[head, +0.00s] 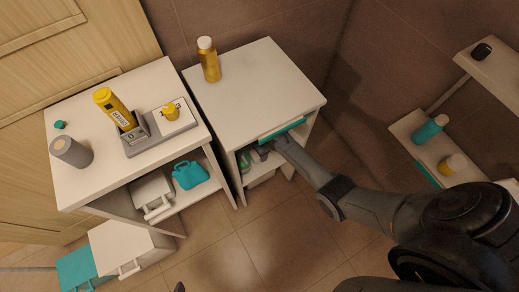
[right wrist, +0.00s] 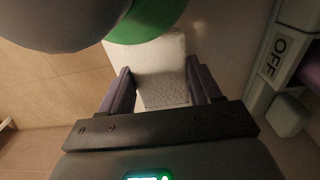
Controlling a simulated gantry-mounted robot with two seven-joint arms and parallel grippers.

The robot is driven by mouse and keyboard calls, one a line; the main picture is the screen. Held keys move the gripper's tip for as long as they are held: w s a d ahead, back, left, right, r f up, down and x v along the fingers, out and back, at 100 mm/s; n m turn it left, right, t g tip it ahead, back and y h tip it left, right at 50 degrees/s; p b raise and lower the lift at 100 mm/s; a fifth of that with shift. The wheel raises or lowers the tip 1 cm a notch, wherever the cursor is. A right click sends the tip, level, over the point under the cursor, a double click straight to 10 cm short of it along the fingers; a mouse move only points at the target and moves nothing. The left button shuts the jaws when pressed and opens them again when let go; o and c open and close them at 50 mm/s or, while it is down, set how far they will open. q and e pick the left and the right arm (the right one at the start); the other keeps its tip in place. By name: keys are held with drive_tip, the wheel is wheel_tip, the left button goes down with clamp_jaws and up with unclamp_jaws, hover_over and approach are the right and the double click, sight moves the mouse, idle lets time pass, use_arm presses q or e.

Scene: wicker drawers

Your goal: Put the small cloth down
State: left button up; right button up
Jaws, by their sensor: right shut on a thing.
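The small cloth (right wrist: 160,95), white and textured, lies between the two fingers of my right gripper (right wrist: 161,80) in the right wrist view. The gripper is shut on it. In the head view my right gripper (head: 262,152) reaches into the open shelf space under the top of the right white cabinet (head: 255,100). The cloth cannot be made out there. A small dark tip at the bottom edge of the head view may be my left gripper (head: 180,287); its jaws cannot be made out.
A green object (right wrist: 150,20) and a large grey rounded object (right wrist: 60,20) are close ahead of the gripper. A box marked OFF (right wrist: 270,65) is at right. A gold bottle (head: 208,60) stands on the right cabinet; its top is otherwise mostly clear. The left cabinet (head: 90,185) holds several items.

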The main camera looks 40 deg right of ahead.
drive_tip(key=shift+f, duration=0.3)
drive_tip(key=shift+f, duration=0.55)
drive_tip(key=o, duration=1.1)
drive_tip(key=shift+r, duration=0.65)
wheel_tip(320, 180, up, 4)
drive_tip(key=p, duration=0.2)
drive_tip(key=shift+p, duration=0.4)
